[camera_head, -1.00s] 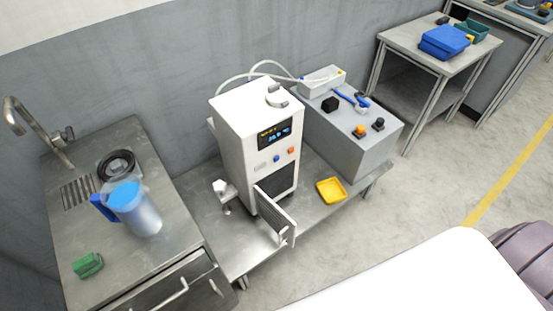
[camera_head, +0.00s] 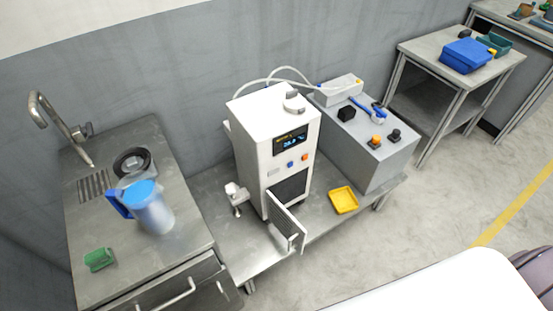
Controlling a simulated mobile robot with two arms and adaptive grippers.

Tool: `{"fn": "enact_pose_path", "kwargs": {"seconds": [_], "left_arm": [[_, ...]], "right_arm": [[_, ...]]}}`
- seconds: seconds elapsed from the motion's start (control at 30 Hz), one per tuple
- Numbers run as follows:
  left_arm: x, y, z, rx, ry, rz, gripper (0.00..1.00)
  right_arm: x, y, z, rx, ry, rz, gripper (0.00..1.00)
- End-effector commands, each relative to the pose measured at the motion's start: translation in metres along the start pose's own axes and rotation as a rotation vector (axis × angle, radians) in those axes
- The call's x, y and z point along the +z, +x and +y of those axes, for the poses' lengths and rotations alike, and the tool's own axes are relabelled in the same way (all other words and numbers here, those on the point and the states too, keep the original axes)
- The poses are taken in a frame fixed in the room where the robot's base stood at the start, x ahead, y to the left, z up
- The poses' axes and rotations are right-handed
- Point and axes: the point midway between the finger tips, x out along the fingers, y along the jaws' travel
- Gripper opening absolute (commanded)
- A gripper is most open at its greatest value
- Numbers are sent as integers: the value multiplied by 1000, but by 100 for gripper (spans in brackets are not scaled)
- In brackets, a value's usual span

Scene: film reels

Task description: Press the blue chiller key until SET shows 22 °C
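The white chiller (camera_head: 253,150) stands upright on a low metal bench in the middle of the head view. Its dark display (camera_head: 290,140) is lit with an orange line and a blue number, too small to read for certain. The blue key (camera_head: 290,164) sits below the display, with an orange key (camera_head: 304,157) to its right. Nothing covers the keys. A grille door (camera_head: 286,228) at the chiller's lower front stands open. Neither of my grippers shows in the view.
A yellow tray (camera_head: 344,200) lies on the low bench (camera_head: 245,262). A grey box unit (camera_head: 372,160) with knobs stands right of the chiller. At left, a metal counter (camera_head: 190,243) holds a blue-lidded jug (camera_head: 153,212) and a green sponge (camera_head: 99,260). Floor at right is clear.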

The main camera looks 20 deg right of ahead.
Motion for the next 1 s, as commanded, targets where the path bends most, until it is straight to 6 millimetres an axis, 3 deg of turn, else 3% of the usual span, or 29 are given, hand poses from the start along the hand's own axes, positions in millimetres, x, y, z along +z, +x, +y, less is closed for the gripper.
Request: {"fn": "enact_pose_path", "kwargs": {"seconds": [0.27,0.4,1.0], "left_arm": [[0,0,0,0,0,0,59],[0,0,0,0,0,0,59],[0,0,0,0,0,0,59]], "right_arm": [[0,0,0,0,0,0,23],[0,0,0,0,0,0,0],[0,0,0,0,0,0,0]]}}
